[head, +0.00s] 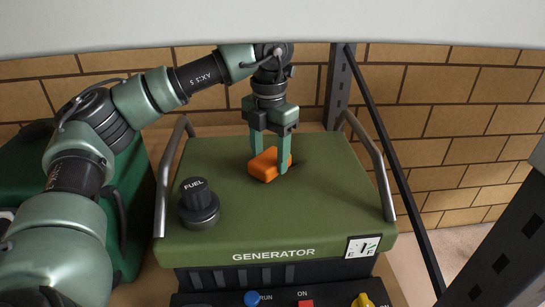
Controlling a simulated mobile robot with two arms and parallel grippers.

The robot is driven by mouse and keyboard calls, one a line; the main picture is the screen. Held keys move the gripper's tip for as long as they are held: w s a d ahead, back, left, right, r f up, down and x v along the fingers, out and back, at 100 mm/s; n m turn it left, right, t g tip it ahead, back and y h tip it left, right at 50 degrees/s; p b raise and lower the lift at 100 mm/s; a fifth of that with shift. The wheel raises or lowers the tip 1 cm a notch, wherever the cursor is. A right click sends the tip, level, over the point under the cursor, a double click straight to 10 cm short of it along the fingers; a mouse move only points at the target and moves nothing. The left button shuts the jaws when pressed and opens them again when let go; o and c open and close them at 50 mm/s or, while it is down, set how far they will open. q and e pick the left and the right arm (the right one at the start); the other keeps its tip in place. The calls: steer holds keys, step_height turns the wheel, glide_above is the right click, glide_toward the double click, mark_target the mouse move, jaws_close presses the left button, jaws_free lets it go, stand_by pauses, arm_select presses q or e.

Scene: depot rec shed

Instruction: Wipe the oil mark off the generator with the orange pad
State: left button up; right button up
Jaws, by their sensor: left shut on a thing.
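The green generator (330,205) stands in the middle of the head view, with its flat top facing up. My left gripper (270,160) points down over the back middle of that top and is shut on the orange pad (264,169). The pad is at the generator's top and seems to touch it. A small dark patch (298,163) shows just right of the pad; I cannot tell whether it is the oil mark or a shadow. The pad and fingers may hide more of it. My right gripper is out of view.
A black fuel cap (199,203) rises from the top at front left. Metal handle bars (369,160) flank the generator, and a gauge (362,246) is at its front right. Dark rack posts (340,85) stand behind and at right. A green case (128,215) is at left.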

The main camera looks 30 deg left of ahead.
mark_target(269, 149)
arm_select(q)
steer(key=shift+w+a+f, duration=0.1)
steer(key=shift+w+a, duration=0.45)
steer(key=shift+w, duration=0.15)
steer(key=shift+w+a+p, duration=0.4)
steer(key=shift+w+p, duration=0.1)
steer(key=shift+p, duration=0.15)
steer(key=shift+w+a+p, duration=0.5)
steer(key=shift+w+a, duration=0.2)
steer(key=shift+w, duration=0.2)
steer(key=shift+w+a+r+p, duration=0.25)
steer(key=shift+w+a+p, duration=0.4)
steer(key=shift+w+p, duration=0.25)
steer(key=shift+w+a+f, duration=0.15)
steer(key=shift+w+a, duration=0.25)
steer(key=shift+w, duration=0.1)
step_height(269, 149, up, 6)
steer(key=p, duration=0.5)
